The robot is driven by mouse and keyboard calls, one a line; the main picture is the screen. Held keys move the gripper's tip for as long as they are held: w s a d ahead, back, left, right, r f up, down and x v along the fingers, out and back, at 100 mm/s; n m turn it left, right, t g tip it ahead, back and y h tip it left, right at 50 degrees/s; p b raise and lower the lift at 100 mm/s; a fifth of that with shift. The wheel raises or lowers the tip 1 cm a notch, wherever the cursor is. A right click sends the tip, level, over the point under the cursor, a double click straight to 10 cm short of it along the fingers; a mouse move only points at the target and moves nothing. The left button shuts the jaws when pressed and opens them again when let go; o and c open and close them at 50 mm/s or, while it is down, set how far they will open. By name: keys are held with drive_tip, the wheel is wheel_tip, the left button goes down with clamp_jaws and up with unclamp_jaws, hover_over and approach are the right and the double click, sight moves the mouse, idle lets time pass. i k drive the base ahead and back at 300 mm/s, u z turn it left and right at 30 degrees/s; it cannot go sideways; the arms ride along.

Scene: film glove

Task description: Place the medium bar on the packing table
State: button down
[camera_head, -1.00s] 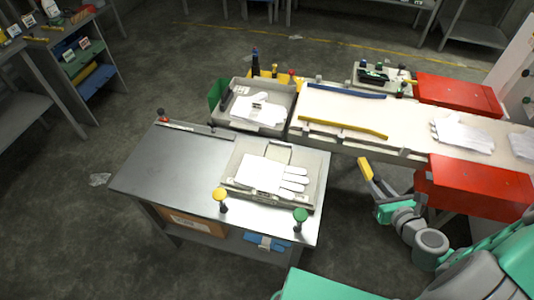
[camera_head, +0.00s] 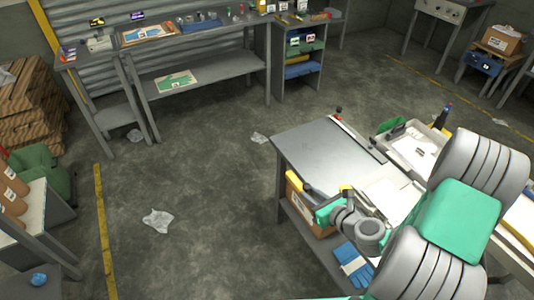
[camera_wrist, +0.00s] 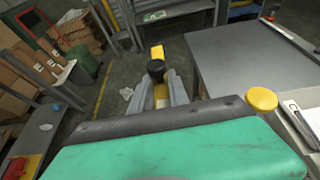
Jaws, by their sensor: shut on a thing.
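My gripper (camera_wrist: 161,92) is shut on a yellow bar with a black middle (camera_wrist: 157,52), which points away from the wrist between the two grey fingers. In the head view, the bar's yellow end (camera_head: 294,178) shows beside the near left edge of a grey metal-topped table (camera_head: 318,148). My gripper (camera_head: 315,197) is partly hidden there by my own arm. I take the bar for the medium bar. In the wrist view, the metal-topped table (camera_wrist: 240,60) is to the right of the bar. No label shows which table is the packing table.
A yellow knob (camera_wrist: 261,99) stands on the table's near side. A grey workbench (camera_head: 205,75) with a lower shelf stands at the back. Open floor lies between, with crumpled plastic (camera_head: 157,220).

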sight(327, 155)
drive_tip(key=u, duration=0.25)
drive_tip(key=i, duration=1)
